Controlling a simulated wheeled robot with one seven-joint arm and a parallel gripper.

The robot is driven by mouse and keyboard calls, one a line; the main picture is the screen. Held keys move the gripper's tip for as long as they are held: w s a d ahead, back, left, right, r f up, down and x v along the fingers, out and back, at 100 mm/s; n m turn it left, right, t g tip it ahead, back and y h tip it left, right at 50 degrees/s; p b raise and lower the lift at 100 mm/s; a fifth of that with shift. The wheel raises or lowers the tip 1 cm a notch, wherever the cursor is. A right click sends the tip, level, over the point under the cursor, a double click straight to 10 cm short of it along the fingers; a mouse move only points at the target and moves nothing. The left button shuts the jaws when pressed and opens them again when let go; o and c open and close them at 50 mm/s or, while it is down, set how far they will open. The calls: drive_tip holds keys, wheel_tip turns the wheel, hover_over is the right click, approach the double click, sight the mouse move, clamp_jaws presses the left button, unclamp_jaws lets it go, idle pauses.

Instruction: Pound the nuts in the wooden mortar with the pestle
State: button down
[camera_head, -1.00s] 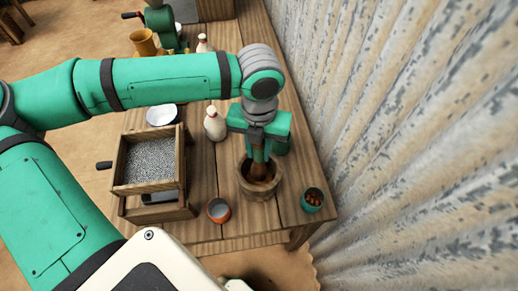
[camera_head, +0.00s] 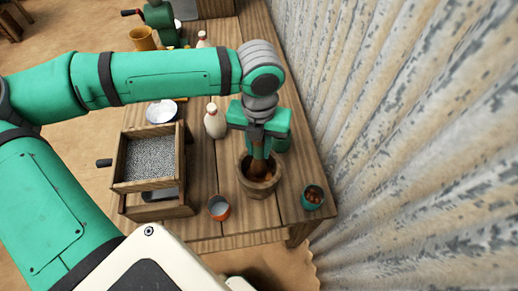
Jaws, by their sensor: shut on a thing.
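The wooden mortar (camera_head: 259,189) stands near the front of the wooden table. My gripper (camera_head: 259,154) points down over it and is shut on the brown pestle (camera_head: 258,168). The pestle's lower end is inside the mortar bowl. Brownish nuts (camera_head: 268,178) show in part at the right inside the bowl; the pestle and the fingers hide the rest. I cannot tell whether the pestle tip touches them.
A teal cup (camera_head: 313,197) with brown nuts stands right of the mortar, and a small orange bowl (camera_head: 219,208) to its left. A wooden box with grey grains (camera_head: 150,160) and white bottles (camera_head: 215,122) stand further left. A corrugated wall (camera_head: 400,130) rises at the right.

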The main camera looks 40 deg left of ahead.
drive_tip(key=shift+w+f, duration=0.1)
drive_tip(key=shift+f, duration=1.65)
drive_tip(key=shift+r, duration=1.75)
